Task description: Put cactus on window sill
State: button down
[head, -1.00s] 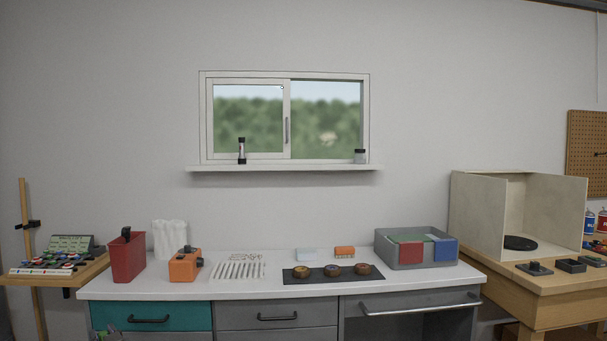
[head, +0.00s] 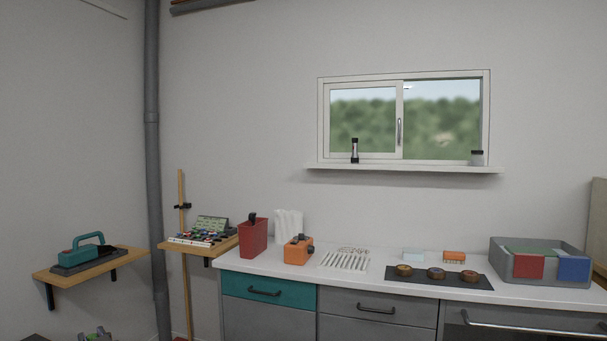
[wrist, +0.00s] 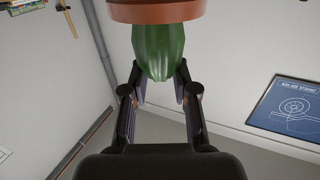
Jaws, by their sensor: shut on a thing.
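In the wrist view a green ribbed cactus (wrist: 158,50) sits between the fingers of my gripper (wrist: 158,82), which is shut on it. The cactus's terracotta pot (wrist: 155,11) shows at the top edge, partly cut off. In the head view the window sill (head: 400,168) is a white ledge under the sliding window.
Below the sill is a white workbench (head: 345,287) with a red bin (head: 254,240), an orange device (head: 298,251) and a grey crate (head: 497,262). Wall shelves (head: 95,262) and a grey pipe (head: 152,130) are at the left. A blue poster (wrist: 290,108) shows in the wrist view.

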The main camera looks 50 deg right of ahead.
aim_at(398, 166)
jog(key=u, duration=0.35)
jog(key=i, duration=1.35)
jog(key=z, duration=1.55)
